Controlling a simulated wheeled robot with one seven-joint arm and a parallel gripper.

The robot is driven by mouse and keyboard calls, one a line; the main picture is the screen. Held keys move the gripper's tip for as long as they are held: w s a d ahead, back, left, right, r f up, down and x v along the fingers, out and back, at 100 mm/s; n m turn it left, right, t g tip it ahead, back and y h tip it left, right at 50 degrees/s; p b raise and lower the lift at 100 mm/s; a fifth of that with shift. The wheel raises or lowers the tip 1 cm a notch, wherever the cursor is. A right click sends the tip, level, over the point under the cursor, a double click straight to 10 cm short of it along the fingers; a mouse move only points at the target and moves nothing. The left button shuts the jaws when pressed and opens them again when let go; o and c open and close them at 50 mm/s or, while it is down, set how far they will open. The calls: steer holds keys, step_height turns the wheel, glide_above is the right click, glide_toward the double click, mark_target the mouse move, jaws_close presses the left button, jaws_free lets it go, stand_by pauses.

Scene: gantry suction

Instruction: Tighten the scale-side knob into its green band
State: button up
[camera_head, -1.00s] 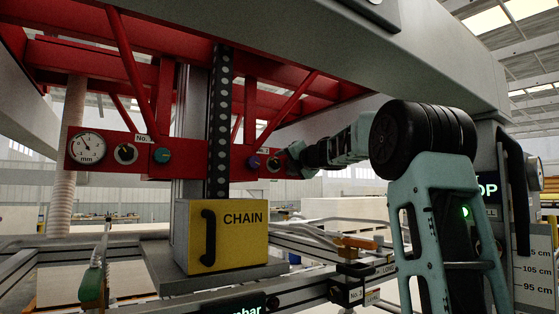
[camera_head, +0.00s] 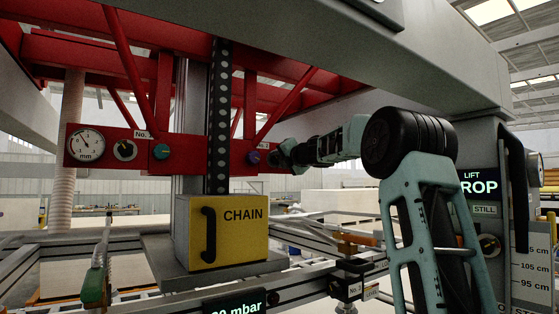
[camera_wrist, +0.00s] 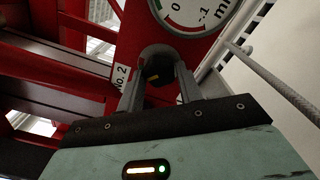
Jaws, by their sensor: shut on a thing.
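A dark knob (camera_wrist: 157,73) with a yellow mark sits on the red panel in the wrist view, below a white dial (camera_wrist: 192,14). The dial shows 0, -.1 and part of a red arc; only its lower part is in view, and I cannot make out a needle. My gripper (camera_wrist: 160,88) has one finger on each side of the knob and is shut on it. In the head view my gripper (camera_head: 284,155) reaches the right end of the red panel (camera_head: 197,155) and hides this knob.
A purple knob (camera_head: 254,158), a teal knob (camera_head: 161,152) and a left dial (camera_head: 86,144) with its own knob (camera_head: 124,149) are on the panel. A yellow CHAIN box (camera_head: 229,232) stands below. Red braces and a grey beam (camera_head: 330,50) are overhead.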

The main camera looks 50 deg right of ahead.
steer(key=shift+r+m+p, duration=0.1)
steer(key=shift+m+p, duration=0.4)
steer(key=shift+m, duration=0.6)
steer(key=o, duration=1)
steer(key=shift+s, duration=0.1)
steer(key=b+v, duration=0.4)
steer(key=v, duration=1.3)
steer(key=shift+s+b, duration=0.2)
steer(key=shift+b, duration=0.1)
steer(key=shift+d, duration=0.1)
